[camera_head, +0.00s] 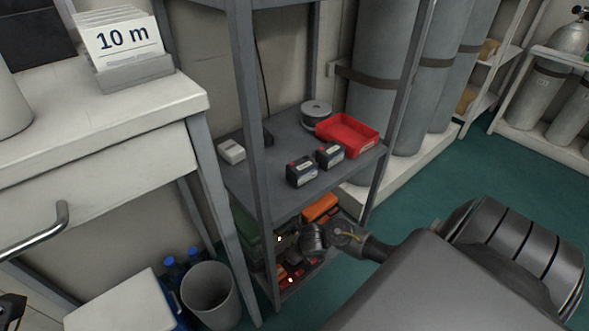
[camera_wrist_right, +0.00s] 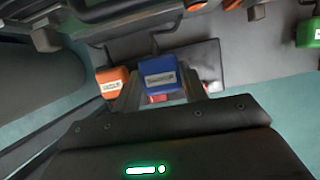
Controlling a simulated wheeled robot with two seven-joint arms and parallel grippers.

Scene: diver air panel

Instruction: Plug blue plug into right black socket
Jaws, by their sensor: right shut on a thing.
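The blue plug (camera_wrist_right: 160,73) with a pale label sits between the two fingers of my right gripper (camera_wrist_right: 162,90) in the right wrist view. The gripper is shut on it. In the head view my right gripper (camera_head: 313,237) reaches into the lower shelf space of the grey rack, and the blue plug cannot be made out there. I cannot pick out the right black socket in either view. A dark part at the bottom left corner of the head view may be my left gripper (camera_head: 11,308); its fingers are not clear.
An orange plug (camera_wrist_right: 113,82) is close left of the blue one; a green plug (camera_wrist_right: 308,33) is at the far right. The rack's upper shelf (camera_head: 268,170) holds a red tray (camera_head: 350,135) and dark boxes. A rack post (camera_head: 250,120) stands left of my right gripper.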

